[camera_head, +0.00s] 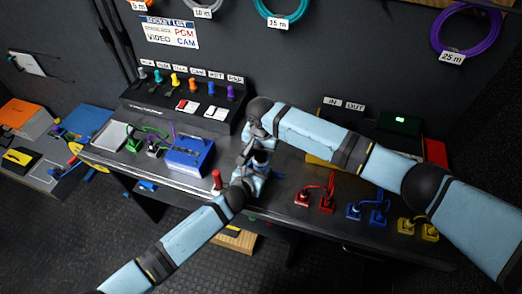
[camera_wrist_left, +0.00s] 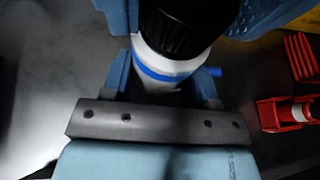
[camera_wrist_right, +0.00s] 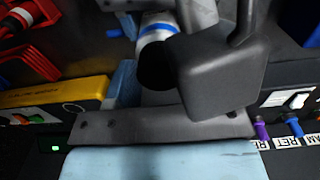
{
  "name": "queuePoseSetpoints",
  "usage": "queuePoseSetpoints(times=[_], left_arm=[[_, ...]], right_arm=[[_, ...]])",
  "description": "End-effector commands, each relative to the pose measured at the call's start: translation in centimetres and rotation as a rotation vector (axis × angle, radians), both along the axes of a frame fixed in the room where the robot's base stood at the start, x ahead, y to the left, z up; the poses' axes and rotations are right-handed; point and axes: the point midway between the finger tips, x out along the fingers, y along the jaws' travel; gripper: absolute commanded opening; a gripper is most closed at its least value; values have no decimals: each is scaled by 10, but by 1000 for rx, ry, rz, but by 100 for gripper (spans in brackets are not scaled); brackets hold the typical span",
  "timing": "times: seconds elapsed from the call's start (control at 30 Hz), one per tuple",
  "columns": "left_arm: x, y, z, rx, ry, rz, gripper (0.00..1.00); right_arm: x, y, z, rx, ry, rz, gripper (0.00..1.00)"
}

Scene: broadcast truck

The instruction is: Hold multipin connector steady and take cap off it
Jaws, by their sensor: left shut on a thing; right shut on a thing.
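The multipin connector has a white body with a blue ring and a small blue side tab; it shows in the left wrist view (camera_wrist_left: 165,68) and in the right wrist view (camera_wrist_right: 158,30). A ribbed black cap (camera_wrist_left: 183,28) meets the white body, with no clear gap; it also shows in the right wrist view (camera_wrist_right: 156,66). My left gripper (camera_head: 257,163) is shut on the connector body above the bench's front. My right gripper (camera_head: 258,145) reaches in from the other side and is shut on the cap. A dark grey block and the arms hide much of the grip.
The dark bench (camera_head: 290,170) carries red connectors (camera_head: 303,198), blue connectors (camera_head: 354,211) and yellow connectors (camera_head: 405,224) at right. A blue box (camera_head: 190,157) and a red upright piece (camera_head: 217,180) stand left of the grippers. A labelled panel (camera_head: 175,107) stands behind.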

Motion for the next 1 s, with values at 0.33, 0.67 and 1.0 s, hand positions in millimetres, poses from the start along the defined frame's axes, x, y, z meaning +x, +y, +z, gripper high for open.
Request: queuePoseSetpoints(times=[0.33, 0.67, 1.0], left_arm=[[0, 0, 0, 0, 0, 0, 0], [0, 0, 0, 0, 0, 0, 0], [0, 0, 0, 0, 0, 0, 0]], right_arm=[[0, 0, 0, 0, 0, 163, 17], [0, 0, 0, 0, 0, 292, 17], [0, 0, 0, 0, 0, 290, 71]])
